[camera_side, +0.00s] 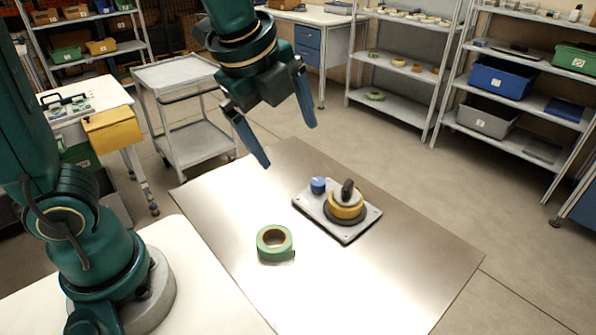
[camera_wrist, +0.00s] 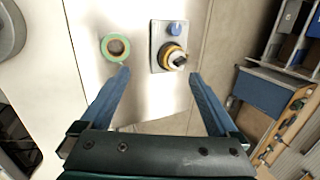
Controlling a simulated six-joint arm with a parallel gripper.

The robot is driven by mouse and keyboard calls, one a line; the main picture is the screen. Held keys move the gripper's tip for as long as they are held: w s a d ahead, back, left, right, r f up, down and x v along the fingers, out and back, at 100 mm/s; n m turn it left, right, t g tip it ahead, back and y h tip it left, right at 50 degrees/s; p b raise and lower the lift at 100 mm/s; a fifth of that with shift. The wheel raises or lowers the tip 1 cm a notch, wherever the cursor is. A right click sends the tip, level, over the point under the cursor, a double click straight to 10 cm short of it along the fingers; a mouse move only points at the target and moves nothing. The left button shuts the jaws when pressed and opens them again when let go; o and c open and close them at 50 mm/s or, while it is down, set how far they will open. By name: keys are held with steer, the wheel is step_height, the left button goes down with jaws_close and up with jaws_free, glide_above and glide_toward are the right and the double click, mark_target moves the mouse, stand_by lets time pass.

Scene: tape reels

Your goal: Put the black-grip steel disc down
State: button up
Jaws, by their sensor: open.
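The steel disc (camera_side: 343,198) with an upright black grip (camera_side: 347,188) lies on top of a yellow tape reel (camera_side: 346,211). The reel sits on a dark round base on a grey plate (camera_side: 322,222). In the wrist view the disc (camera_wrist: 179,60) shows between my fingers, toward the right one. My gripper (camera_side: 288,145) is open and empty, above the table and apart from the disc, up and to its left in the side view. It also shows in the wrist view (camera_wrist: 160,73).
A green tape roll (camera_side: 274,243) lies on the metal table top (camera_side: 370,285), left of the plate. A blue knob (camera_side: 318,185) stands on the plate beside the reel. The table's front right is bare. Shelves and a trolley (camera_side: 195,140) stand behind.

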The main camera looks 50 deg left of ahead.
steer(key=s+a+f+n+t, duration=0.1)
steer(key=s+a+f+n, duration=0.1)
steer(key=s+n, duration=0.8)
steer(key=f+n, duration=0.1)
steer(key=n, duration=0.7)
steer(key=shift+s+a+h, duration=0.15)
steer(key=shift+s+h, duration=0.2)
steer(key=shift+h, duration=0.05)
